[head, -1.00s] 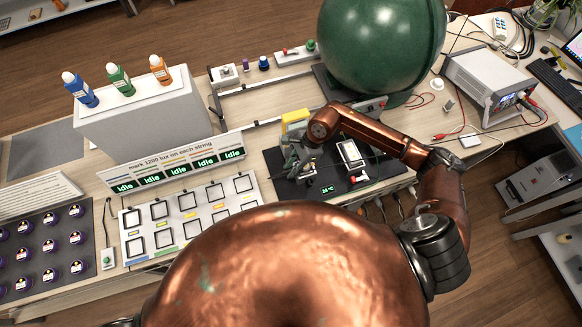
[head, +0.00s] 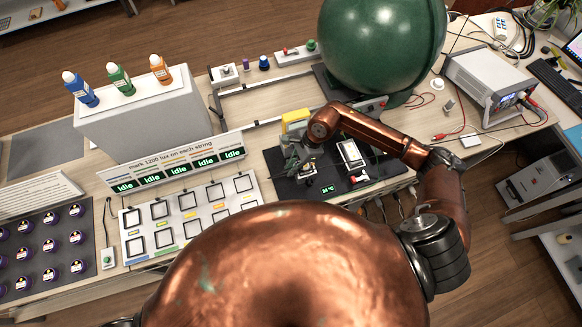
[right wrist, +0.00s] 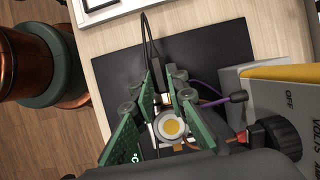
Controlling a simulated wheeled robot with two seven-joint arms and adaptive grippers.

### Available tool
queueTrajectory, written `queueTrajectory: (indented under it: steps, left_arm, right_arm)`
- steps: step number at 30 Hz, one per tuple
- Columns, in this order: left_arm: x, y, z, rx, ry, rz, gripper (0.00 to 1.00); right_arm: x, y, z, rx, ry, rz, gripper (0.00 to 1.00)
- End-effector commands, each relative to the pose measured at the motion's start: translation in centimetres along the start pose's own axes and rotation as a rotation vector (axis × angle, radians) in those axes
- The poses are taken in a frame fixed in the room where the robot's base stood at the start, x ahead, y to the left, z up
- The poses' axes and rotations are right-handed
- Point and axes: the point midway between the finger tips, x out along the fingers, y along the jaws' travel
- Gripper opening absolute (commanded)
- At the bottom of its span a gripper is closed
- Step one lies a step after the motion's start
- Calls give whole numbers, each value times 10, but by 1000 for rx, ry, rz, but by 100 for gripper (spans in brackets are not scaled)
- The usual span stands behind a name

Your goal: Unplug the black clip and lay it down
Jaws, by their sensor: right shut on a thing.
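My right gripper (right wrist: 167,92) has green fingers closed around the black clip (right wrist: 158,82), whose black cable runs up the wrist view. Below the clip, between the fingers, is a small round LED (right wrist: 172,128) with a yellow centre on a pale mount. I cannot tell whether the clip still touches its contact. In the head view my right gripper (head: 297,162) is over the black mat (head: 283,188), and the clip is too small and covered to make out. My left gripper is not in view.
A yellow-cased meter (head: 295,117) stands behind the gripper; in the wrist view its dial (right wrist: 276,138) is close at the right, with a purple lead (right wrist: 212,103). A white device (head: 351,153) lies right of the gripper. Bare mat (right wrist: 220,50) shows beside the clip.

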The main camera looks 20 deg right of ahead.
Motion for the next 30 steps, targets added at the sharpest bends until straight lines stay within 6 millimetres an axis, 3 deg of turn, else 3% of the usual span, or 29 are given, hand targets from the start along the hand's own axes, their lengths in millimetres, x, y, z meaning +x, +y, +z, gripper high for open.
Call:
queueTrajectory:
  steps: [30]
  left_arm:
    - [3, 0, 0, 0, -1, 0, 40]
  right_arm:
    - [10, 0, 26, -2, -1, 0, 0]
